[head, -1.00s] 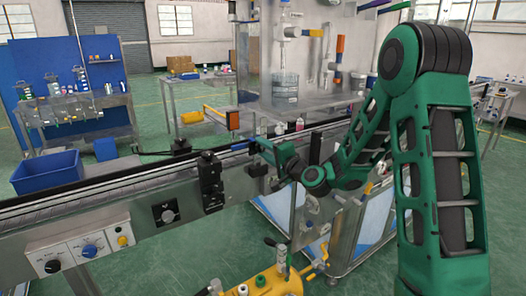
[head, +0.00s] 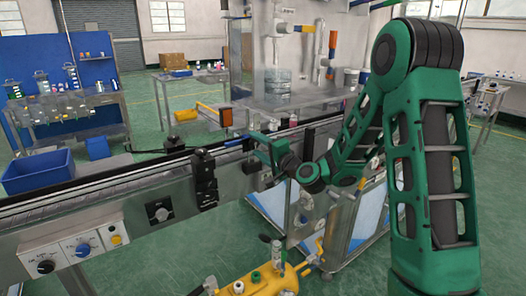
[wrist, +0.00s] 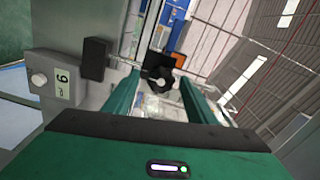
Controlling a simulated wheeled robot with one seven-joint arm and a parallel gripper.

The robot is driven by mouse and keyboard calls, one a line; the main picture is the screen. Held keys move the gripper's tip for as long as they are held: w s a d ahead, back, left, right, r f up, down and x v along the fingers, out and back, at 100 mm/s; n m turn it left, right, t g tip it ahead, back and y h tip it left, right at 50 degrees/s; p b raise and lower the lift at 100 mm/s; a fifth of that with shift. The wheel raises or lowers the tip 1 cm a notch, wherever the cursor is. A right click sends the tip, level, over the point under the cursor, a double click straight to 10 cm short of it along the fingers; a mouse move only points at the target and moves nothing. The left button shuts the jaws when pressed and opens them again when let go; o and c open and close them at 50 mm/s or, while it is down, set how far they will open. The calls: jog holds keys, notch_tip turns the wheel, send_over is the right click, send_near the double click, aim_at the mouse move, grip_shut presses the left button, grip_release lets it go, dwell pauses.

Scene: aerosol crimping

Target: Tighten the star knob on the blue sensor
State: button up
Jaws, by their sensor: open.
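The star knob (wrist: 160,79) is a black knob with a pale centre, in the wrist view between and just beyond my fingers. In the head view, a small blue part (head: 236,142) shows at the conveyor's far rail, just left of my gripper (head: 255,141). My gripper is open, with its two green fingers (wrist: 159,84) on either side of the knob's line. I cannot tell whether they touch it.
The conveyor (head: 100,190) runs across in front, with black sensor blocks (head: 203,178) on its near side. A yellow tank (head: 262,281) is below.

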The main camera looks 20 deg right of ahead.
jog(key=v, duration=1)
jog(key=shift+s, duration=0.1)
jog(key=s+a+f+n+g, duration=0.3)
jog(key=s+f+n+g, duration=0.5)
jog(key=s+n, duration=0.25)
jog(key=s+d+m+g+h, duration=0.1)
jog(key=s+d+g, duration=0.2)
jog(key=s, duration=0.6)
jog(key=s+d+r+m+g+h, duration=0.1)
jog(key=s+d+m+g+h, duration=0.1)
jog(key=s+d, duration=0.6)
jog(key=s+d+r+m+g+h, duration=0.1)
jog(key=s+d+g, duration=0.3)
jog(key=s, duration=0.8)
jog(key=shift+s+d+h, duration=0.25)
jog(key=shift+d+h, duration=0.45)
jog(key=shift+d, duration=0.35)
jog(key=shift+m, duration=0.25)
